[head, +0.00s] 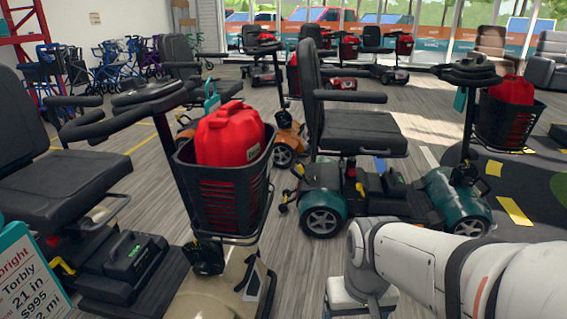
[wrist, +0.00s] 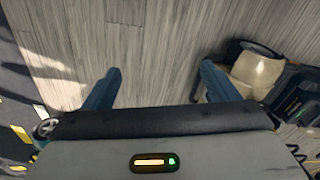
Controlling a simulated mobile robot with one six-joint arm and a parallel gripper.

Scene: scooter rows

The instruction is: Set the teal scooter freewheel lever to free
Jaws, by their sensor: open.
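The teal scooter (head: 441,196) stands in the middle right of the head view, side on, with a black seat and teal covers over its wheels. A small yellow piece (head: 360,188) shows low by its seat post, with a red part just above it. I cannot tell whether that yellow piece is the freewheel lever or how it is set. My gripper (wrist: 160,72) is open and empty in the wrist view, its two dark blue fingers apart over bare wood floor. In the head view my white arm reaches in at lower right, in front of the teal scooter; the fingers do not show there.
A beige scooter (head: 215,287) with a black basket (head: 225,190) and red can (head: 228,134) stands close at front left. A price sign (head: 28,270) is at lower left. An orange scooter (head: 287,143) stands behind. Grey floor is open between the beige and teal scooters.

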